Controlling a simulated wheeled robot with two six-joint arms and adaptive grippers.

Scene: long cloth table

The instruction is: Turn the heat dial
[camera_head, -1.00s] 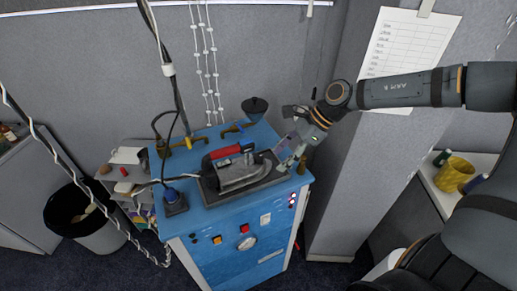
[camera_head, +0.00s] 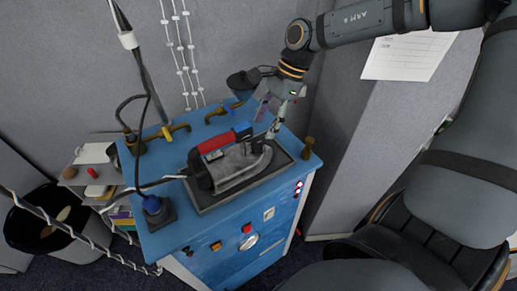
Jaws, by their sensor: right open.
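A blue cabinet (camera_head: 215,222) carries a steam iron (camera_head: 238,165) with a red handle and dark rear, lying on a dark tray (camera_head: 282,174). A round silver dial (camera_head: 248,242) sits on the cabinet's front face below a red button (camera_head: 246,229). I cannot tell for certain whether this is the heat dial. My right gripper (camera_head: 268,120) is open and points down just behind the iron's front end, well away from the front face. Its fingertips are small, and I cannot tell whether they touch anything. My left gripper is out of view.
Brass valves (camera_head: 172,131) stand at the cabinet's back left. A cable runs to the iron's rear. A black bin (camera_head: 48,230) stands at left.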

